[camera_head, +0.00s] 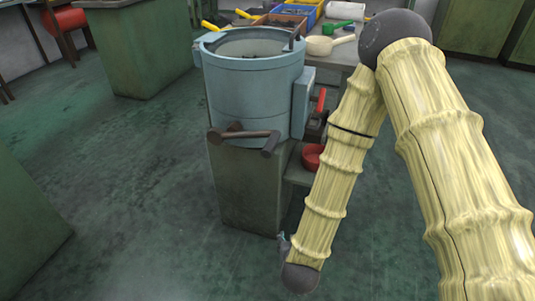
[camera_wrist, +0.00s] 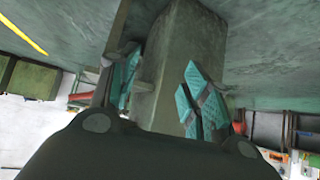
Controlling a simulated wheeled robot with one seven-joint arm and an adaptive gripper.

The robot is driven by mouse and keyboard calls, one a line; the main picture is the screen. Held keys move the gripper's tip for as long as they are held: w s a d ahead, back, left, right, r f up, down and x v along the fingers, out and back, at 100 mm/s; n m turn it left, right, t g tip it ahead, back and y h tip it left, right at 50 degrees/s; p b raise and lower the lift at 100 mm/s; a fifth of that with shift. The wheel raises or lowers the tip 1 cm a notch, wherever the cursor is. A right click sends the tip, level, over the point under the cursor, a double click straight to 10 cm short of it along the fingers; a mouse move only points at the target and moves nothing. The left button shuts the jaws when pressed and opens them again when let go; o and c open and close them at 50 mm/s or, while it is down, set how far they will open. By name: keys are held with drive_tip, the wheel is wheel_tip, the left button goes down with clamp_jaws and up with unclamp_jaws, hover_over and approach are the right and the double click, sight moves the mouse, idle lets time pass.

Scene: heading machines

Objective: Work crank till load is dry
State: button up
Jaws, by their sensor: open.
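A blue-grey drum machine (camera_head: 248,95) stands on a green pedestal (camera_head: 245,185). The drum is open on top; a little dark material shows inside, too small to make out. My gripper (camera_wrist: 160,88) is open and empty in the wrist view, its teal pads apart with a grey-green post behind them. In the head view my arm hangs right of the pedestal and mostly hides the gripper, well below the crank.
A red-handled lever (camera_head: 321,100) and a red bowl (camera_head: 312,156) are right of the drum, near my arm. A bench behind holds trays (camera_head: 279,22) and mallets (camera_head: 325,45). A green cabinet (camera_head: 138,50) stands back left. Floor in front and left is clear.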

drive_tip(key=w+a+r+t+h+b, duration=0.1)
drive_tip(key=w+a+r+t, duration=0.1)
drive_tip(key=r, duration=0.3)
drive_tip(key=w+a+r+m+t+h+b, duration=0.1)
drive_tip(key=w+a+r, duration=0.1)
drive_tip(key=a+r, duration=0.15)
drive_tip(key=w+a+r+t+b, duration=0.1)
drive_tip(key=w+a+r+t, duration=0.1)
drive_tip(key=r, duration=0.4)
drive_tip(key=m+t+h+b, duration=0.1)
drive_tip(key=t+h+b, duration=0.1)
drive_tip(key=t+h, duration=0.1)
approach(271, 145)
drive_tip(key=shift+w+a+f, duration=0.35)
drive_tip(key=shift+w+f, duration=0.15)
drive_tip(key=shift+f, duration=0.05)
drive_tip(key=shift+b+x, duration=0.6)
drive_tip(key=shift+x, duration=4.75)
drive_tip(key=shift+d+f, duration=0.15)
drive_tip(key=shift+d, duration=0.05)
clamp_jaws()
